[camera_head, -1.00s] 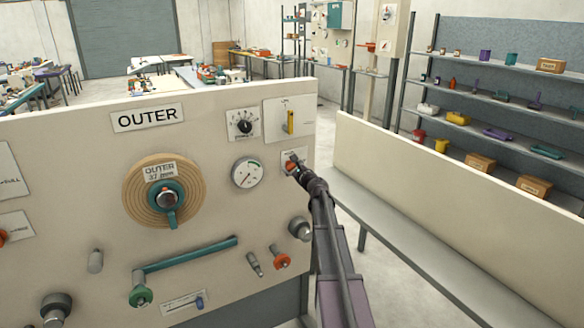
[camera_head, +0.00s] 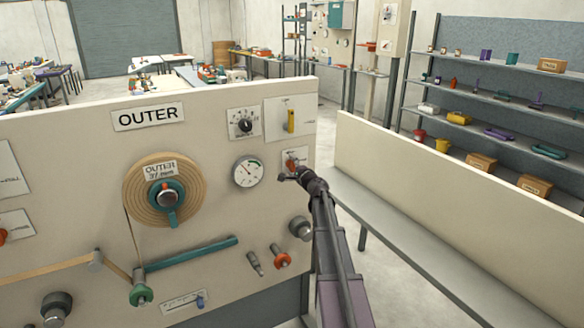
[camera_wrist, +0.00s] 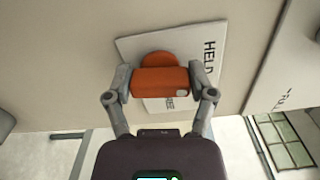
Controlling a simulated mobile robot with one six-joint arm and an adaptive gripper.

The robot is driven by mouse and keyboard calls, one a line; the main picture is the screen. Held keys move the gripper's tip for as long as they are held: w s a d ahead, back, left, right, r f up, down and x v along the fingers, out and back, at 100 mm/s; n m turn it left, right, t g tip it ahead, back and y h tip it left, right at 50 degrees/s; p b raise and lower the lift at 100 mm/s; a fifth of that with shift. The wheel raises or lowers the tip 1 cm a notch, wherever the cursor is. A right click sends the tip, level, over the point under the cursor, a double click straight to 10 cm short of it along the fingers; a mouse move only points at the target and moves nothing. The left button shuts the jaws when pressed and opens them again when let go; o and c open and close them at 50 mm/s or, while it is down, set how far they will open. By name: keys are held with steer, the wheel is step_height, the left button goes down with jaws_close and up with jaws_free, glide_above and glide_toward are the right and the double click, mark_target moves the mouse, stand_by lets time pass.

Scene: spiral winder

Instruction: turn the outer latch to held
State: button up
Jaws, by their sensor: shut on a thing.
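The outer latch (camera_head: 291,162) is a small orange handle on a white plate at the panel's right edge. In the wrist view the orange handle (camera_wrist: 160,82) lies across the picture in front of a round orange hub. The plate beside it reads "HELD" (camera_wrist: 209,59), with a second, partly hidden word below. My gripper (camera_head: 287,177) is at the latch in the head view. In the wrist view my gripper (camera_wrist: 161,84) has one finger against each end of the handle and is shut on it. The head view shows the latch's turn poorly.
A gauge (camera_head: 248,172), a black dial (camera_head: 243,123) and a yellow lever (camera_head: 291,120) sit close by. Below are a grey knob (camera_head: 299,228) and an orange knob (camera_head: 281,258). The tape roll (camera_head: 137,190) is to the left. A low wall (camera_head: 440,195) stands right.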

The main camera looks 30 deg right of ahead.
steer(key=shift+w+n, duration=0.1)
steer(key=shift+n, duration=0.7)
steer(key=o, duration=1.1)
steer(key=shift+c, duration=0.2)
steer(key=s, duration=1.2)
